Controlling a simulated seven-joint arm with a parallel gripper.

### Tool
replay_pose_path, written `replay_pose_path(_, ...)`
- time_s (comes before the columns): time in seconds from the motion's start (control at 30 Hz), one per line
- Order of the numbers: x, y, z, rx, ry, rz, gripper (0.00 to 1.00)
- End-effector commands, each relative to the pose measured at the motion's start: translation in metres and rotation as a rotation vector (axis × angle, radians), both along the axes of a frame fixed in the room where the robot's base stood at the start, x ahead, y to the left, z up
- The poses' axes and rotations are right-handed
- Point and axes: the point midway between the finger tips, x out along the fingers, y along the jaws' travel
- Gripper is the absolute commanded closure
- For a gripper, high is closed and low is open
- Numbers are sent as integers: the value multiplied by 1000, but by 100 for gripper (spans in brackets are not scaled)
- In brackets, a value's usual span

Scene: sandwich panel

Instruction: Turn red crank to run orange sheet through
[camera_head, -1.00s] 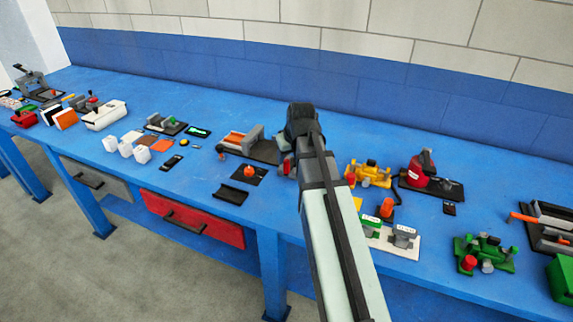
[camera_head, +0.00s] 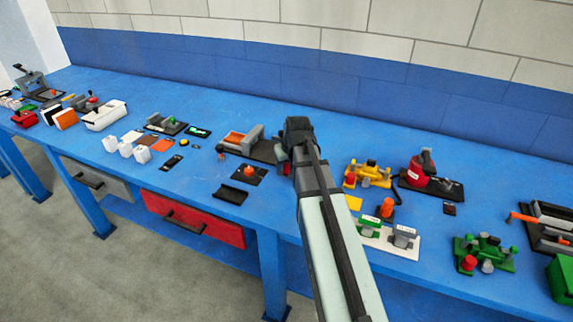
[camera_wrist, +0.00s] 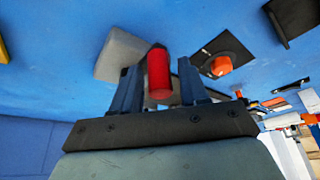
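The red crank handle (camera_wrist: 158,72) is an upright-looking cylinder in the wrist view, between the two fingers of my gripper (camera_wrist: 160,85). The fingers stand apart wider than the handle, with a gap showing on its right side; it is closer to the left finger. The grey roller machine (camera_head: 254,134) sits on a dark base at mid-bench in the head view, just left of my gripper (camera_head: 288,165). The orange sheet (camera_head: 234,138) lies at the machine's left side.
A black plate with an orange knob (camera_head: 249,171) and a black bracket (camera_head: 231,194) lie in front of the machine. A yellow device (camera_head: 368,173) and a red device (camera_head: 424,168) stand to the right. Open blue bench (camera_head: 330,130) lies behind.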

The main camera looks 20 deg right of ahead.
Motion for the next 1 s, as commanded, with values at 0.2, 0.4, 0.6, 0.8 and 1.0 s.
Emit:
replay_pose_path(0.2,0,0,0,0,0,0,78)
replay_pose_path(0.4,0,0,0,0,1,0,97)
replay_pose_path(0.6,-1,0,0,0,1,0,100)
replay_pose_path(0.8,-1,0,0,1,2,0,100)
replay_pose_path(1.0,-2,-1,0,2,2,25,100)
